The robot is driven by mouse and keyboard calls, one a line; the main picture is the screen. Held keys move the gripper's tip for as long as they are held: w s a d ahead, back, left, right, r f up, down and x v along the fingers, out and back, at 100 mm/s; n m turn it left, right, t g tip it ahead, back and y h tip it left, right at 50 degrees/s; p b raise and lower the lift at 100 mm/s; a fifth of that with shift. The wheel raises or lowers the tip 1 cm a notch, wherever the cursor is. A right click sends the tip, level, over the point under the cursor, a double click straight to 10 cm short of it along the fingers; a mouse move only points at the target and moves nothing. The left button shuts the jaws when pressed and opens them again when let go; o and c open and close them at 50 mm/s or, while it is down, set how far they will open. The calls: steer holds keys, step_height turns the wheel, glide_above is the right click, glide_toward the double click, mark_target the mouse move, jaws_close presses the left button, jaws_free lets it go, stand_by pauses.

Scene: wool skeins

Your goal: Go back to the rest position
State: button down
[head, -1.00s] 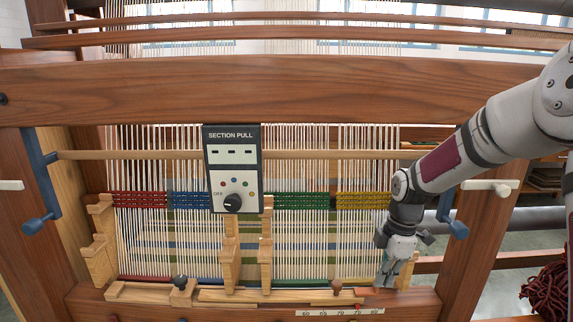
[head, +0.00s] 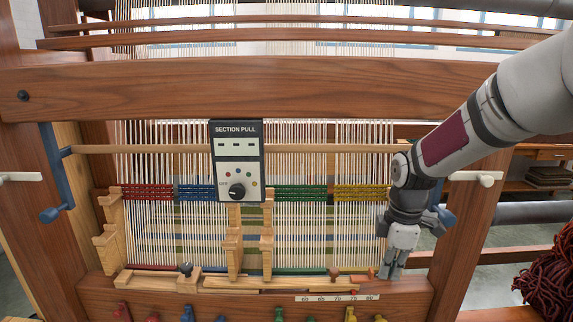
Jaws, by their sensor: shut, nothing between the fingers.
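My gripper (head: 390,272) is in the head view at the lower right of the loom, pointing down. It is shut and empty, in front of the right end of the yellow warp section (head: 362,193), close above the lower beam. Whether it touches the wood there I cannot tell. My arm reaches in from the right edge of the picture. The loom's upper wooden beam (head: 270,88) spans the frame above the gripper.
A section pull box (head: 236,160) with a knob hangs before the warp threads. Notched wooden posts (head: 110,235) stand at left and centre. A blue lever (head: 55,190) is on the left upright. Several coloured pegs (head: 187,313) line the bottom. Dark red wool (head: 548,285) lies at lower right.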

steer(key=s+a+r+m+t+h, duration=0.1)
steer(key=s+a+r+m+t, duration=0.1)
steer(key=s+r+m, duration=0.85)
steer(key=s+r+m+t, duration=0.1)
steer(key=s+r+m, duration=0.1)
steer(key=s, duration=0.5)
steer(key=s+a+r+m+t, duration=0.1)
steer(key=s+r+m, duration=0.2)
steer(key=s, duration=0.4)
steer(key=shift+a+t+y, duration=0.25)
steer(key=shift+t+y, duration=0.15)
